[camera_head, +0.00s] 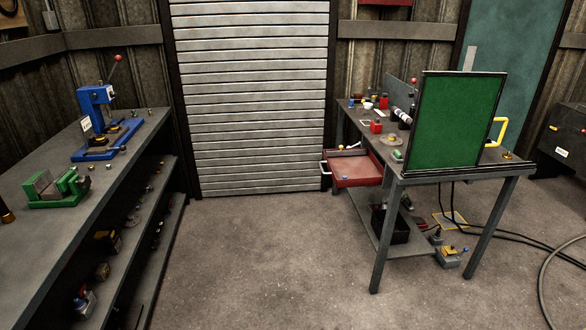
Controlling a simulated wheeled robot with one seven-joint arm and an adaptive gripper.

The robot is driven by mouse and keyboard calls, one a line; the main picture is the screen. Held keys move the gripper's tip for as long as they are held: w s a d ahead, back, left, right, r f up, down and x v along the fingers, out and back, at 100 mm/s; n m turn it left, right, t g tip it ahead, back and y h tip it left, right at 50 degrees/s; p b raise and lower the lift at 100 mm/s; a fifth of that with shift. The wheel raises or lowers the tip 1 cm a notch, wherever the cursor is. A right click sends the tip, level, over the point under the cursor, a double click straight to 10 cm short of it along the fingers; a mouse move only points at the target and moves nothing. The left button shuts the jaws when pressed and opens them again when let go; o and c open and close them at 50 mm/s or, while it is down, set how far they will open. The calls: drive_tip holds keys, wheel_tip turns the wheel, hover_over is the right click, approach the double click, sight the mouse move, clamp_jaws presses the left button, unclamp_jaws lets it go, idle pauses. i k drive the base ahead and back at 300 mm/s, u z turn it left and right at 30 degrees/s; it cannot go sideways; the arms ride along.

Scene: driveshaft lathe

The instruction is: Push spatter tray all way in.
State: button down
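The spatter tray is most likely the red, open-topped tray (355,180) that sticks out to the left from under the top of the right-hand metal table (425,179). Its pale handle (323,169) is on its left end, facing the open floor. A small blue item (345,177) lies in the tray. The tray's right end is hidden under the table top. My gripper is not in view.
A green screen (444,120) stands on the right table among small parts. Below are a dark bin (391,226) and cables (500,230). A long workbench (45,235) with a blue press (97,120) runs along the left. The floor between (250,260) is clear.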

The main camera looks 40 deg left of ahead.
sight(361, 170)
drive_tip(key=u, duration=0.85)
drive_tip(key=i, duration=0.5)
drive_tip(key=k, duration=0.4)
drive_tip(key=u, duration=0.65)
drive_tip(key=i, duration=1)
drive_tip(key=u, duration=0.35)
